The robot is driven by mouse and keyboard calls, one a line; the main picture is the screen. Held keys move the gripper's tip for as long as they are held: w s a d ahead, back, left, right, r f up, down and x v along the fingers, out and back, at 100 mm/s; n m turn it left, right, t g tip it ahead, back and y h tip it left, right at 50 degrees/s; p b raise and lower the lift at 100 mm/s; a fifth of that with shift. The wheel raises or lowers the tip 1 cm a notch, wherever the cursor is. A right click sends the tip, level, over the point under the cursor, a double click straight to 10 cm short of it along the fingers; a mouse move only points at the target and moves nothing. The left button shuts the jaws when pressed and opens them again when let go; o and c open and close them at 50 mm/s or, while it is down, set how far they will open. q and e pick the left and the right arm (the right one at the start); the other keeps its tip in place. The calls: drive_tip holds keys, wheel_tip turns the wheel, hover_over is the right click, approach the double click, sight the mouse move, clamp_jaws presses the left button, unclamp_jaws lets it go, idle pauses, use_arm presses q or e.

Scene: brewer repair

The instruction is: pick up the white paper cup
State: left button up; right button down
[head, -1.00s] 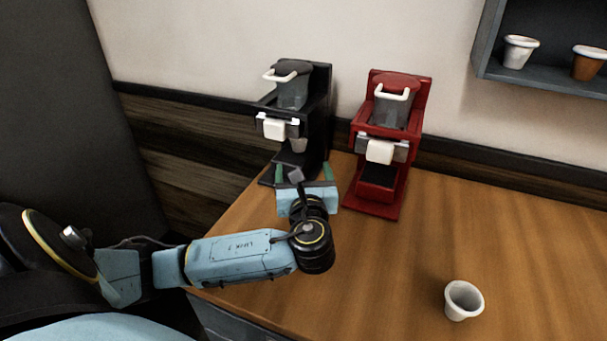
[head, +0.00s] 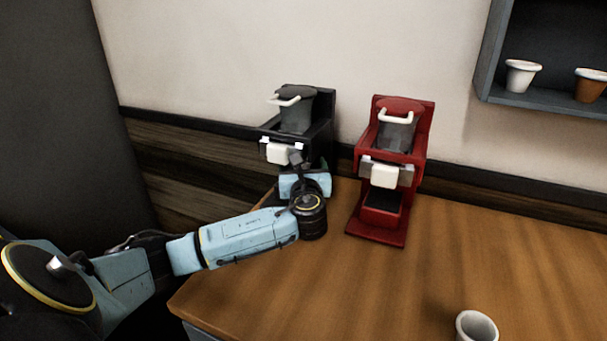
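A white cup (head: 477,327) stands upright on the table near the bottom edge of the head view, partly cut off. Another white cup (head: 522,76) stands on the wall shelf. My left gripper (head: 304,170) reaches into the lower front of the black brewer (head: 297,116). Its fingers are mostly hidden behind its own hand, so I cannot tell whether it is open or holds anything. The cup seen earlier inside the black brewer is hidden behind my arm. My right gripper is not in view.
A red brewer (head: 393,160) stands close to the right of my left gripper. A brown cup (head: 590,85) is on the wall shelf (head: 555,108). The wooden table (head: 350,290) is clear between the brewers and the near cup.

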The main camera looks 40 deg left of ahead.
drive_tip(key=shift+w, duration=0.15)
use_arm(q)
drive_tip(key=shift+c, duration=0.6)
drive_tip(key=c, duration=0.9)
drive_tip(key=shift+c, duration=0.2)
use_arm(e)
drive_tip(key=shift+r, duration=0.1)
